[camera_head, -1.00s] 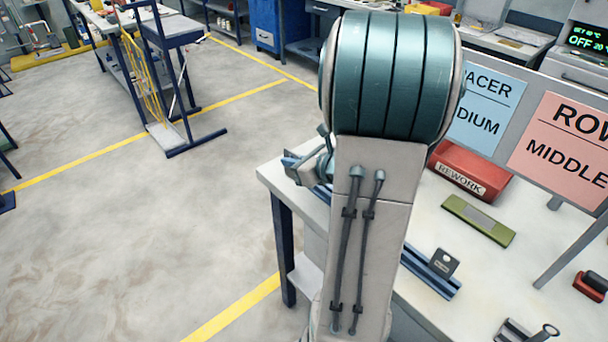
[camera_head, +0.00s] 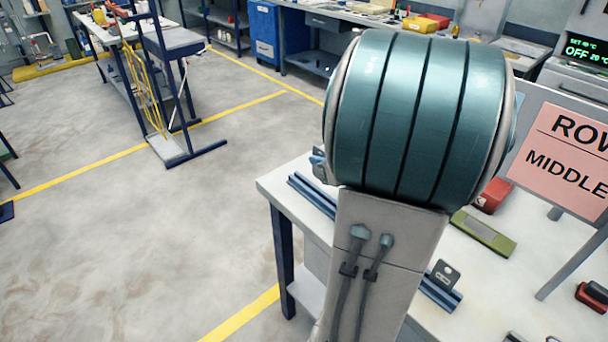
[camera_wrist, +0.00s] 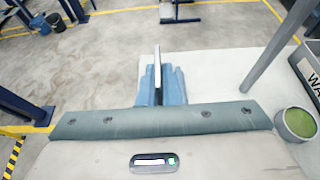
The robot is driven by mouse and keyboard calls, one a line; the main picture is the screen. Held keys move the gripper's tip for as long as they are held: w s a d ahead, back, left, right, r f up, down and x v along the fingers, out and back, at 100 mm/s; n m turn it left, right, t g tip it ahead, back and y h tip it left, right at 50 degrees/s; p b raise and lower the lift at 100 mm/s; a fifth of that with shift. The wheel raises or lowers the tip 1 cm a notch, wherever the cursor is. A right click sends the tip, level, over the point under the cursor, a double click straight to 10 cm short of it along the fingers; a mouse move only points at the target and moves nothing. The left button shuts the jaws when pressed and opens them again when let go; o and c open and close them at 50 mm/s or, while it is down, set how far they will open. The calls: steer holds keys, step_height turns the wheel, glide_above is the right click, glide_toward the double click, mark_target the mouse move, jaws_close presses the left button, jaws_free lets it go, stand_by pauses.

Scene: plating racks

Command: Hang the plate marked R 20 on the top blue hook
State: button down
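My gripper (camera_wrist: 159,88) shows in the wrist view as two blue fingers, close together on either side of a thin pale plate (camera_wrist: 157,62) seen edge-on. The plate stands out past the fingertips, and its mark cannot be seen. In the head view my arm hides most of the gripper; a bit of grey and blue shows left of my arm, above an empty-looking blue slotted rail (camera_head: 309,193). Another dark plate (camera_head: 443,273) with a hole stands in a second blue rail (camera_head: 440,293); its label is too small to read. No blue hook is in view.
The white table (camera_head: 268,187) has its left edge near the first rail. A pink ROW MIDDLE sign (camera_head: 562,155) stands at the right. A red block (camera_head: 492,195) and a green bar (camera_head: 484,232) lie behind my arm. A grey post (camera_wrist: 277,45) rises in the wrist view.

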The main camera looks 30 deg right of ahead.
steer(key=shift+w+d+f, duration=0.2)
steer(key=shift+w+f, duration=1.3)
steer(key=shift+w+d+f, duration=0.15)
steer(key=shift+w+f, duration=1.35)
steer(key=shift+w+d+f, duration=0.2)
steer(key=shift+w+f, duration=1.3)
steer(key=shift+f+b, duration=0.3)
steer(key=shift+b, duration=0.15)
steer(key=c, duration=1.6)
jaws_free()
steer(key=shift+r, duration=0.1)
steer(key=shift+r+p, duration=0.1)
steer(key=shift+p, duration=0.3)
